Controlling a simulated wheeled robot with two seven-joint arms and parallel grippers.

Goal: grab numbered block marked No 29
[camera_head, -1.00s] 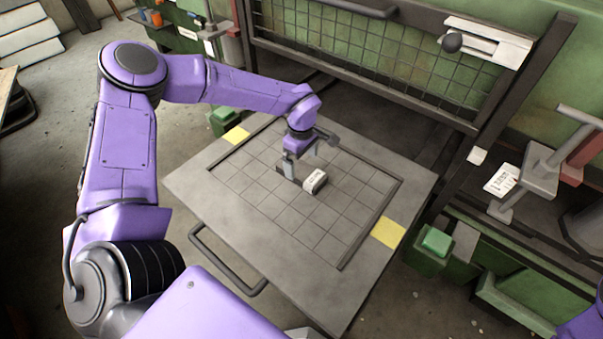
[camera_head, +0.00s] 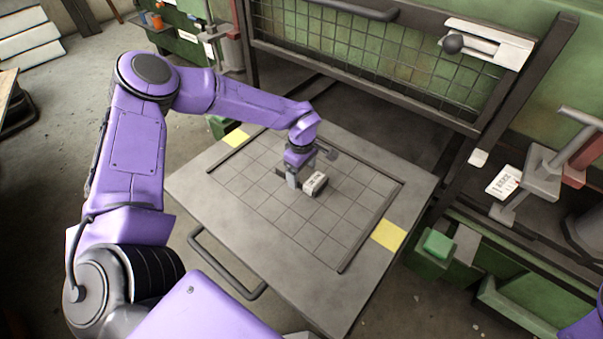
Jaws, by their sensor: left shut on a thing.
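A small whitish block (camera_head: 315,183) with dark marking on its top is at the middle of the gridded grey table (camera_head: 200,177). The marking is too small to read. My left gripper (camera_head: 306,177) points down at the block and is shut on it. One finger shows at the block's left side, and the gripper's body hides part of the block. I cannot tell whether the block touches the table. My right gripper is out of view.
A mesh guard (camera_head: 370,60) stands behind the table, and a green button box (camera_head: 436,243) is at the right.

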